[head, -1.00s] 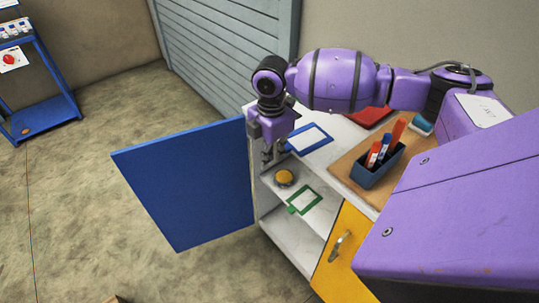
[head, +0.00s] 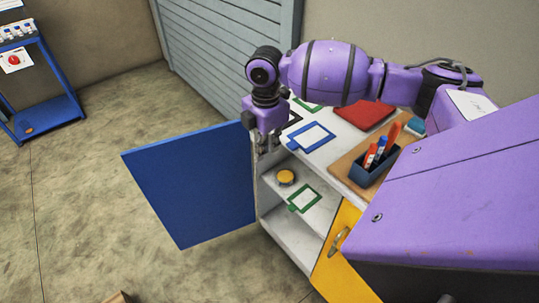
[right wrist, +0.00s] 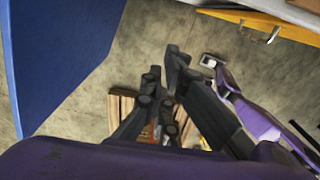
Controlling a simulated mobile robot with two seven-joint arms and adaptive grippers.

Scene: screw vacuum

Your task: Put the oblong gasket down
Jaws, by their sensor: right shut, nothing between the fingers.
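I cannot make out an oblong gasket in either view. My right gripper (head: 268,148) is shut and empty, at the open front of the cabinet (head: 292,238), near the hinge side of its blue door. It also shows in the right wrist view (right wrist: 163,85), pointing down over the floor. A round yellow-topped thing (head: 286,176) sits on the cabinet's upper shelf, apart from the fingers. A green-edged frame (head: 304,198) lies beside it on that shelf. My left gripper does not show.
The blue door (head: 190,185) stands open on the left. The cabinet top holds a blue-edged frame (head: 311,137), a red flat thing (head: 364,114) and a dark box of pens (head: 375,170). A yellow front with a handle (head: 340,240) is at the right. A wooden crate (right wrist: 122,108) stands below.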

